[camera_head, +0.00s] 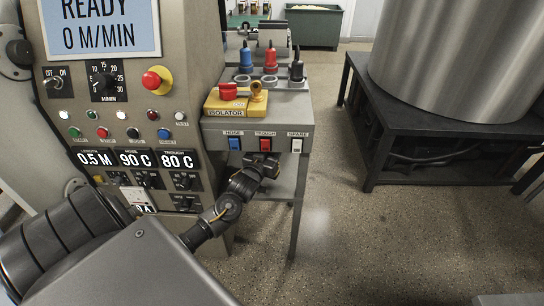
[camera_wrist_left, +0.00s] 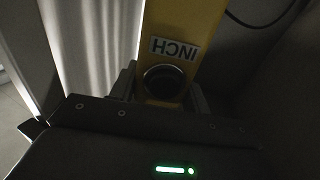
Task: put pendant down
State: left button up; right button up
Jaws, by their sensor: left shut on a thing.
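The yellow pendant (camera_wrist_left: 180,40), marked INCH, shows in the left wrist view with a round dark button near its lower end. The label reads upside down there. My left gripper (camera_wrist_left: 163,97) is shut on the pendant, with a dark finger on each side of it. In the head view a slim black arm comes in from the lower left. Its dark end (camera_head: 264,166) is just below the trough switch, in front of the console. I cannot make out the pendant there. My right gripper is not in view.
The console (camera_head: 299,120) carries hose, trough and spare switches, and a yellow isolator (camera_head: 225,108) on top. The control panel (camera_head: 130,130) stands left of it. A steel tank (camera_head: 455,60) on a dark stand (camera_head: 430,110) is at right. Floor (camera_head: 370,240) between is clear.

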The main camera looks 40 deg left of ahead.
pick_arm(q)
jog(key=shift+w+a, duration=0.15)
jog(key=shift+w, duration=0.35)
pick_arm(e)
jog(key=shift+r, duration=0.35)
pick_arm(q)
jog(key=shift+f, duration=0.25)
jog(key=shift+f+b, duration=0.4)
jog(key=shift+f, duration=1.05)
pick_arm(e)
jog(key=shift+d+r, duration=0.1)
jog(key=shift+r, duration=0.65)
pick_arm(q)
jog(key=shift+f, duration=0.15)
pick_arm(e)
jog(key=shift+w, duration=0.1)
pick_arm(q)
jog(key=o, duration=1.5)
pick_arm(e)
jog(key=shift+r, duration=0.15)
